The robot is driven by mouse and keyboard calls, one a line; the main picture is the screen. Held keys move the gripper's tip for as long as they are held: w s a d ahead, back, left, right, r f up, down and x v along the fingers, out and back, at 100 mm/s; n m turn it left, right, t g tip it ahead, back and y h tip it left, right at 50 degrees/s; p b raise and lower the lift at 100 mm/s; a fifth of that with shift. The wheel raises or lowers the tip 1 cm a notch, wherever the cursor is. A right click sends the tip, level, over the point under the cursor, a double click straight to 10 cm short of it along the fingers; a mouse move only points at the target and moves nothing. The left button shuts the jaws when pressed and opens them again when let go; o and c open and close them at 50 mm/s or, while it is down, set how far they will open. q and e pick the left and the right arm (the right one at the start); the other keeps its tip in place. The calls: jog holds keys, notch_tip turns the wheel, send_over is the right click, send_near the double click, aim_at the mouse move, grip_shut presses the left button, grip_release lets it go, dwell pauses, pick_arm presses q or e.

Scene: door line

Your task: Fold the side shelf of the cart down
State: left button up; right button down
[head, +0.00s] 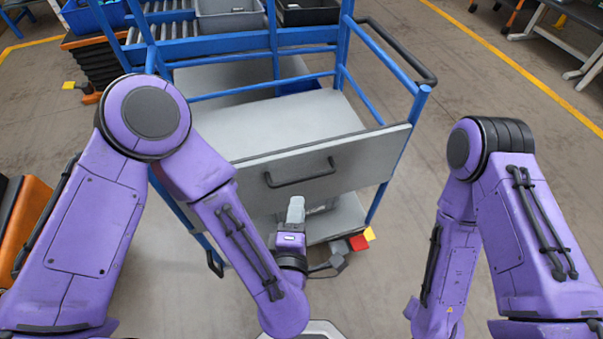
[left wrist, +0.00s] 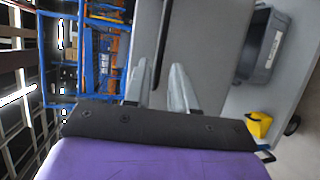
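The cart (head: 344,60) has a blue tube frame and grey shelves. A grey panel (head: 350,160) with a black bar handle (head: 300,175) faces me on its near side and looks roughly upright. I take this panel to be the side shelf. My left gripper (head: 295,210) is just below the handle, in front of the panel, pointing at it. In the left wrist view the two fingers (left wrist: 158,88) are apart with nothing between their tips. The dark handle (left wrist: 163,45) lies ahead of them, against the panel (left wrist: 205,50). My right gripper is out of view.
A lower shelf (head: 342,222) holds a grey bin (left wrist: 258,60). Red (head: 358,243) and yellow (head: 369,234) pieces show at its corner. A black push handle (head: 400,50) sticks out at the cart's right. Open floor lies right of the cart. An orange object (head: 30,225) stands at left.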

aim_at(301, 178)
pick_arm(q)
jog(key=w, duration=0.3)
jog(key=w+f+p, duration=0.1)
jog(key=w, duration=0.2)
jog(key=w+f, duration=0.1)
jog(key=w, duration=0.3)
jog(key=shift+d+p, duration=0.35)
jog(key=shift+p, duration=0.05)
jog(key=shift+c, duration=0.3)
grip_shut()
